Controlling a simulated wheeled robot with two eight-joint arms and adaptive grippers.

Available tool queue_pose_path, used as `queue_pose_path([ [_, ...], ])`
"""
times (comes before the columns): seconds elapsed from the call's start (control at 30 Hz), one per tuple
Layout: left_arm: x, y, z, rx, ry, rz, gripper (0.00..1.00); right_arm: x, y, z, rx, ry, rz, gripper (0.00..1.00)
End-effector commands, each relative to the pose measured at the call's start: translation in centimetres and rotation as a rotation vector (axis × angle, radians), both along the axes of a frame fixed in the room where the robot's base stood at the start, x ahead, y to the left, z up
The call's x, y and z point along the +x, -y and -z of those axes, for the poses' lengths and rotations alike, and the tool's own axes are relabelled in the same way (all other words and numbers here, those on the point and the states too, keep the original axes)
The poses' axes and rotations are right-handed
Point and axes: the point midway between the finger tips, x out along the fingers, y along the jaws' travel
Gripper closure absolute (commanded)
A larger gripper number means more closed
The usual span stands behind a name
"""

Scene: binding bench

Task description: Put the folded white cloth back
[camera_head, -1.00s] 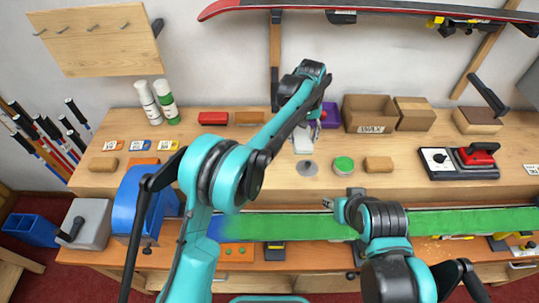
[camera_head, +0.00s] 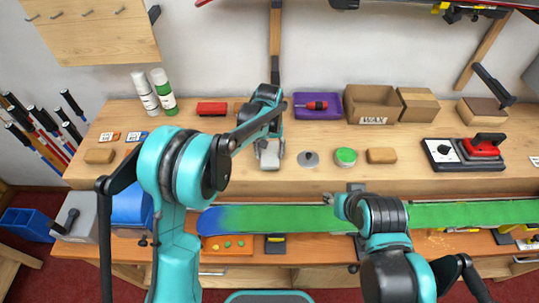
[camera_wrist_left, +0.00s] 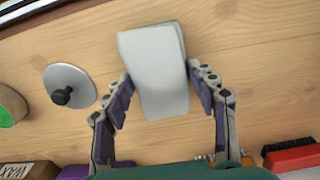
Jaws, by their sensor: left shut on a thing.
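The folded white cloth (camera_head: 270,162) is held at the front of the raised wooden shelf, left of a grey round disc with a knob (camera_head: 308,159). My left gripper (camera_head: 270,148) is shut on it. In the left wrist view the cloth (camera_wrist_left: 157,70) sits between the two fingers of the gripper (camera_wrist_left: 160,90), its far end sticking out past the fingertips. I cannot tell whether the cloth touches the shelf.
A purple tray with a red tool (camera_head: 318,106), a wax box (camera_head: 371,108) and a red brush (camera_head: 212,108) stand behind. A green tin (camera_head: 346,157) and a tan block (camera_head: 381,155) are to the right.

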Motion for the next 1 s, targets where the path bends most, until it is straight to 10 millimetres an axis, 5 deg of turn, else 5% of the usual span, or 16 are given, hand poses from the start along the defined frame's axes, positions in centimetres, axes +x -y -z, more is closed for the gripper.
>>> queue_pose_path([
  [0.43, 0.0, 0.0, 1.4, 0.000, 0.000, 0.000, 0.69, 0.0, 0.0, 0.7, 0.000, 0.000, 0.000, 0.60],
  [0.47, 0.0, 0.0, 1.3, 0.000, 0.000, 0.000, 0.35, 0.0, 0.0, 0.6, 0.000, 0.000, 0.000, 0.60],
  [0.53, 0.0, 0.0, 1.2, 0.000, 0.000, 0.000, 0.22, 0.0, 0.0, 0.5, 0.000, 0.000, 0.000, 0.60],
  [0.87, 0.0, 0.0, 1.0, 0.000, 0.000, 0.000, 0.22, 0.0, 0.0, 0.3, 0.000, 0.000, 0.000, 0.60],
  [1.0, 0.0, 0.0, -0.6, 0.000, 0.000, 0.000, 0.22, 0.0, 0.0, -0.2, 0.000, 0.000, 0.000, 0.60],
])
